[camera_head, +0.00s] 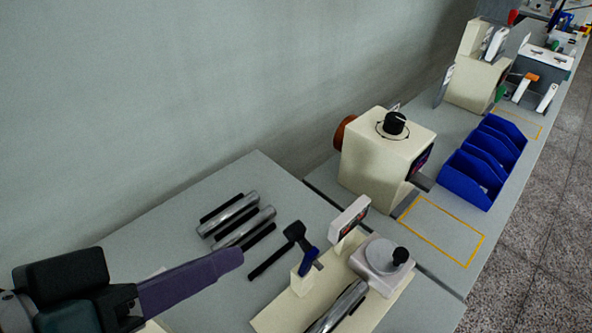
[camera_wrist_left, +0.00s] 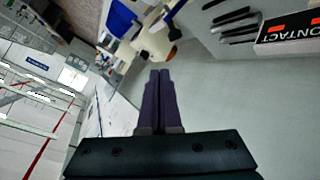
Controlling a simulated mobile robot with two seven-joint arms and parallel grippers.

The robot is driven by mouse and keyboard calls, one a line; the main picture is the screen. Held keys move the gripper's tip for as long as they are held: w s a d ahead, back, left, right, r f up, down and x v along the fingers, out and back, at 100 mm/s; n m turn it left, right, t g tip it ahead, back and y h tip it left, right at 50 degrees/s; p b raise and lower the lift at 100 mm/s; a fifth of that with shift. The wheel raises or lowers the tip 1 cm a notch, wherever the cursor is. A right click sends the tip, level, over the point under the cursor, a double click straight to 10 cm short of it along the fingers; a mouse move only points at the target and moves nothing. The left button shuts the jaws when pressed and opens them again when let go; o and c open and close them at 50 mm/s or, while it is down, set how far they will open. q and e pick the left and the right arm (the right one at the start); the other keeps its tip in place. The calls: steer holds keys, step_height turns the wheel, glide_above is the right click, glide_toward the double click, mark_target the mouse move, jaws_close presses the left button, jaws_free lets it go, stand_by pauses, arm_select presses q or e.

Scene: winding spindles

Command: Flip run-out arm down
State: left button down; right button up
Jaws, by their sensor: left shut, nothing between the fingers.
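A cream fixture (camera_head: 267,320) stands at the lower middle of the head view. It bears a silver spindle (camera_head: 338,308), a small display (camera_head: 350,216) and a round grey part with a black knob (camera_head: 386,258). A black arm with a blue lower part (camera_head: 309,259) stands tilted up at its left side; this looks like the run-out arm. My left gripper (camera_head: 241,255) comes in from the left with its purple fingers shut and empty, apart from the arm. The fingers also show in the left wrist view (camera_wrist_left: 160,74). My right gripper is not in view.
Several silver and black rods (camera_head: 228,214) lie on the grey table beyond my left gripper. A cream box with a black dial (camera_head: 375,165), blue bins (camera_head: 485,165) and a yellow outlined area (camera_head: 440,240) are to the right. A CONTACT sign (camera_wrist_left: 288,32) shows in the wrist view.

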arm_select(q)
steer(key=w+f+n+t+h+b, duration=0.2)
steer(key=f+n+t+b, duration=0.5)
steer(key=f+b, duration=1)
steer(key=w+a+n+b, duration=0.1)
steer(key=n+b, duration=0.2)
steer(key=b, duration=0.1)
steer(key=shift+w+f+t, duration=0.3)
steer(key=w+d, duration=0.6)
steer(key=d, duration=0.1)
steer(key=shift+d+p, duration=0.15)
steer(key=shift+p, duration=0.3)
